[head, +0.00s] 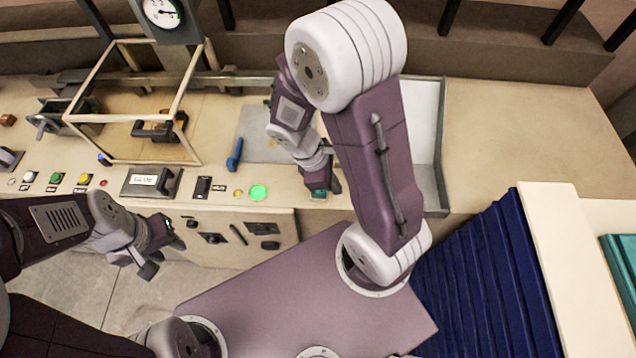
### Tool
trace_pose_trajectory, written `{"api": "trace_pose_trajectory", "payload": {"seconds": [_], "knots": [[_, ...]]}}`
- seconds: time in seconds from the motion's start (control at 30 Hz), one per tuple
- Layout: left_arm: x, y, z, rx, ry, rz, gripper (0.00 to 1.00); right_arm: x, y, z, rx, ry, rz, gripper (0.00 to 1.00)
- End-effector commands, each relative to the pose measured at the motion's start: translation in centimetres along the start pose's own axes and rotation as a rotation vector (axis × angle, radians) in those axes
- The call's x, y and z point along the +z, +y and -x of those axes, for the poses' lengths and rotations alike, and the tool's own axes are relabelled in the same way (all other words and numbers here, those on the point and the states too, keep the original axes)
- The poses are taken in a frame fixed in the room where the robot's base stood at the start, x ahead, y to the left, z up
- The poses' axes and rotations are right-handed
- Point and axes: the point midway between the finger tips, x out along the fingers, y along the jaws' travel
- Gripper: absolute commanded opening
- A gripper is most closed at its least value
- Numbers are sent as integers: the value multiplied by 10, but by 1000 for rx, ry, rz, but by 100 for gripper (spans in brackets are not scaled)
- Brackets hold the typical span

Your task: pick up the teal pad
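A small teal patch, likely the teal pad (318,193), shows at the tip of my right gripper (321,184), over the front edge of the workbench. The gripper and wrist cover most of it, and I cannot tell whether the fingers are closed on it or only around it. My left gripper (157,248) is open and empty, in front of the bench at the left, with its fingers apart. A larger teal flat thing (621,262) is cut off by the right edge of the view, far from both grippers.
The workbench (505,125) holds a wooden frame box (125,158), a blue-handled tool (234,155), a grey tray (430,190) and a lit green button (258,193). Dark blue folds (490,285) and a cream ledge (560,270) stand at the right. The bench's right part is clear.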

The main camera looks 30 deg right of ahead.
Motion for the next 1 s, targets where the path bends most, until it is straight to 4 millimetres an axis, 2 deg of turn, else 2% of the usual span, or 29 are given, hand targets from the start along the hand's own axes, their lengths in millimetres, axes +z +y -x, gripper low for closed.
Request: {"api": "trace_pose_trajectory", "payload": {"seconds": [0.1,0.23,0.6,0.63,0.67,0.9,1.0], "knots": [[0,0,-3,0,0,0,36,23,-13,7,3,3,-3,0],[0,0,-2,0,0,0,36,39,-22,12,3,3,-2,0],[0,0,-2,0,0,0,36,46,-26,14,2,0,1,0],[0,0,-2,0,0,0,36,46,-26,14,2,1,1,4],[0,0,-2,0,0,0,36,46,-26,14,2,1,1,12],[0,0,-2,0,0,0,36,46,-26,14,2,1,1,79],[0,0,-2,0,0,0,36,46,-26,14,2,1,1,80]]}}
